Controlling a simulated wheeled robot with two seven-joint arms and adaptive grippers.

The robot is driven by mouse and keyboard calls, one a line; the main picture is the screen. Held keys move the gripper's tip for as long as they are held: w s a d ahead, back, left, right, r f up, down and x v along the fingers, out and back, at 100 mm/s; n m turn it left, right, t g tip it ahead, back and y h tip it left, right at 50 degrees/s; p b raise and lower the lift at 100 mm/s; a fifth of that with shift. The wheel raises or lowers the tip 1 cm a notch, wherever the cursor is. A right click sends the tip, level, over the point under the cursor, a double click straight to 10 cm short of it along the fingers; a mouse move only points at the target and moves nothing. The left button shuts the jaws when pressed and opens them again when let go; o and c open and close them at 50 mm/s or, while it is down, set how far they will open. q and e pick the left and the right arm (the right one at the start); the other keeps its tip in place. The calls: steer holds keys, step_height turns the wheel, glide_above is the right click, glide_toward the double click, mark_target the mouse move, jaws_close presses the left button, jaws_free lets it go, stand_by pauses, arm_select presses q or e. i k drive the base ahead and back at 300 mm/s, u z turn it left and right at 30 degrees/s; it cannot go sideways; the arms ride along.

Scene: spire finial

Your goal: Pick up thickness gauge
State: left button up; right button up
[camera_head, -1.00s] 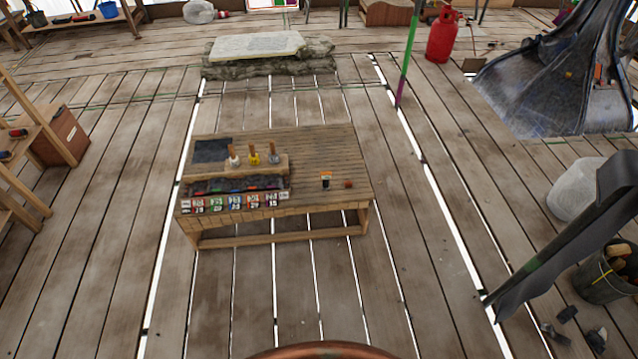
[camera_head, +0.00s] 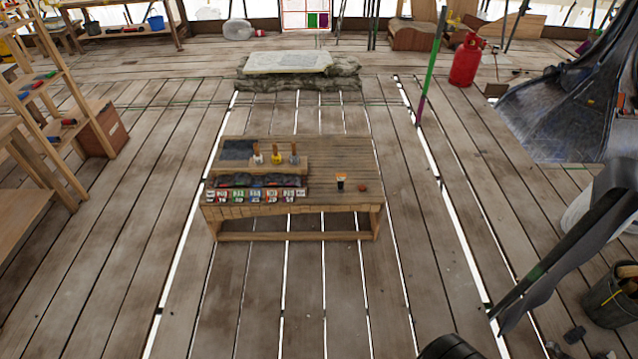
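A low wooden workbench (camera_head: 345,150) stands ahead of me in the middle of the floor. A small dark upright item with a pale, orange-tinged top (camera_head: 340,182) stands on its right half; it may be the thickness gauge, but it is too small to tell. A small reddish-brown round piece (camera_head: 362,188) lies to its right. On the left half are several wooden-handled tools (camera_head: 276,155) in a rack and a row of small coloured labelled packs (camera_head: 255,195). Neither of my grippers can be made out.
Plank floor with bright gaps is clear around the bench. Wooden shelves (camera_head: 40,110) stand at left, a stone slab (camera_head: 288,62) behind the bench. A red gas cylinder (camera_head: 467,60) is at back right. A dark slanted beam (camera_head: 565,240) and a bucket (camera_head: 612,300) are at right.

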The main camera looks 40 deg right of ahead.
mark_target(340, 177)
steer(key=u, duration=0.2)
steer(key=i, duration=1.75)
steer(key=z, duration=0.65)
